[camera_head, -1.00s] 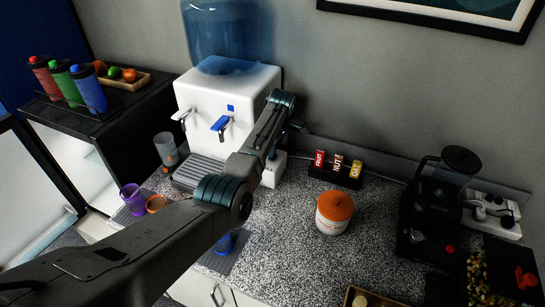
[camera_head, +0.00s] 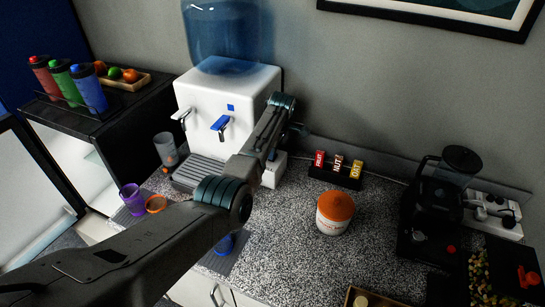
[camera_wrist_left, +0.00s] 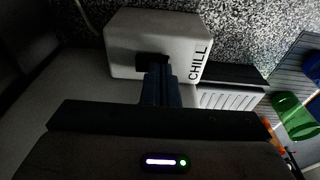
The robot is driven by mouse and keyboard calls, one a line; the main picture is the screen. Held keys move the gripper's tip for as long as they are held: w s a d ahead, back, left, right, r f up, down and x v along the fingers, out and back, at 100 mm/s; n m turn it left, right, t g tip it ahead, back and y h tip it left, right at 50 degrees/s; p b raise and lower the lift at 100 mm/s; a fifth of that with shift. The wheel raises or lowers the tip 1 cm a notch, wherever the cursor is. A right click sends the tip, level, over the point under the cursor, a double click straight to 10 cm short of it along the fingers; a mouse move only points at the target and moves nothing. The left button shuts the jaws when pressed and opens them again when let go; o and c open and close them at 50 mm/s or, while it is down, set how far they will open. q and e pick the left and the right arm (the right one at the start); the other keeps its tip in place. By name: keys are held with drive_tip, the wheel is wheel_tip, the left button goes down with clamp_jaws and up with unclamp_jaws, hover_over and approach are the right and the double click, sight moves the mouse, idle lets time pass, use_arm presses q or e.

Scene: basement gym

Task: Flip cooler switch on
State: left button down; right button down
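The white water cooler (camera_head: 208,108) with a blue bottle (camera_head: 228,35) stands against the wall. A small white switch box (camera_head: 270,178) sits at its right, partly hidden by my left arm. In the left wrist view the box (camera_wrist_left: 125,32) bears the word CHILL and has a dark slot (camera_wrist_left: 152,61) in its face. My left gripper (camera_wrist_left: 158,75) has its dark blue fingers together with tips at the slot. The fingers cover the rocker, so its position and any contact cannot be told. In the head view the gripper (camera_head: 272,155) is mostly hidden behind the arm. My right gripper is out of view.
A drip tray (camera_head: 197,172) and cups are left of the arm. An orange-lidded tub (camera_head: 335,212), a bar rack (camera_head: 336,175) and a blender (camera_head: 436,205) stand on the speckled counter (camera_head: 290,250). Counter between arm and tub is clear.

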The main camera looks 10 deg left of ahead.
use_arm(q)
drive_tip(key=shift+w+r+p, duration=0.1)
drive_tip(key=shift+r+p, duration=0.7)
drive_tip(key=shift+p, duration=0.3)
wheel_tip(320, 180, up, 3)
drive_tip(key=shift+p, duration=1.25)
drive_tip(key=shift+r+p, duration=0.35)
drive_tip(key=shift+r, duration=0.6)
